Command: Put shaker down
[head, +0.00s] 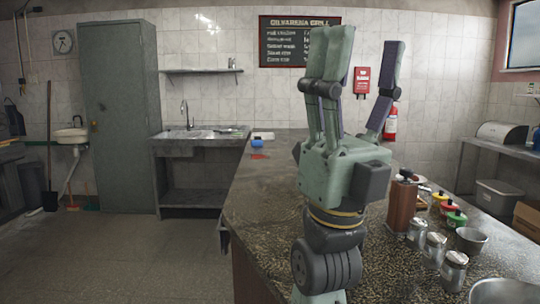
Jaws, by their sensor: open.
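My gripper (365,45) points upward in the middle of the head view, in front of the counter. Its fingers are spread open, and nothing shows between them. Three small metal shakers stand upright on the speckled counter (262,205) at the right: a far one (417,234), a middle one (434,250) and a near one (455,271). They are apart from my gripper, to the lower right of it. I cannot tell which shaker the task means. My arm and gripper hide part of the counter.
A brown dispenser with a black top (402,205), colour-capped containers (456,218) and a metal bowl (471,241) crowd the right side. A blue item (257,144) and a red patch (260,156) lie at the far end. The counter's left part is clear.

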